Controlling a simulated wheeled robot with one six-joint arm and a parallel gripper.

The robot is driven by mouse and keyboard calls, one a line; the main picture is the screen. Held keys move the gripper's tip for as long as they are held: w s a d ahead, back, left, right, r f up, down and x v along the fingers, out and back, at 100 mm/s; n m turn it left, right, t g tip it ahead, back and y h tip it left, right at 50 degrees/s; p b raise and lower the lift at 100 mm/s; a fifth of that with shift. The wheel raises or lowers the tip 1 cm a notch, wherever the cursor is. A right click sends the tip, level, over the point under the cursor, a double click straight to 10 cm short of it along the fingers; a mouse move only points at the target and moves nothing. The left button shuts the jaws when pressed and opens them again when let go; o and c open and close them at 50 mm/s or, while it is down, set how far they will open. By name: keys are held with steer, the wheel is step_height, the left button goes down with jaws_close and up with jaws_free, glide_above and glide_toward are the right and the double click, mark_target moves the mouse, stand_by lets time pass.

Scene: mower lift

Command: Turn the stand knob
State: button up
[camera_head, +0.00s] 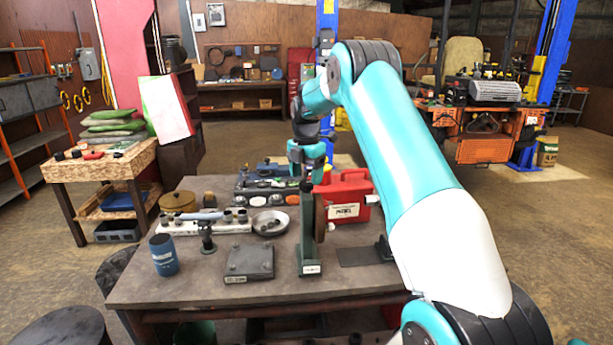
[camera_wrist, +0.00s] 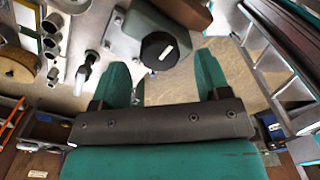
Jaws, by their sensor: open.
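The stand (camera_head: 309,240) is a grey-green upright post on a narrow base, standing on the workbench (camera_head: 205,292) with a brown wheel (camera_head: 320,218) at its side. Its round black knob (camera_wrist: 157,50) shows in the wrist view, on the grey-green body, just beyond and between the fingertips. My gripper (camera_wrist: 160,68) is open, with one teal finger on each side and nothing between them. In the head view my gripper (camera_head: 307,174) points down from above the top of the stand. I cannot tell whether a finger touches the knob.
A red case (camera_head: 346,190) stands close behind the stand to the right. A grey block (camera_head: 249,262), a metal dish (camera_head: 270,223), a blue cup (camera_head: 163,255) and a small black post (camera_head: 206,238) are to the left.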

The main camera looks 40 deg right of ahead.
steer(key=shift+f, duration=1.2)
steer(key=c, duration=0.9)
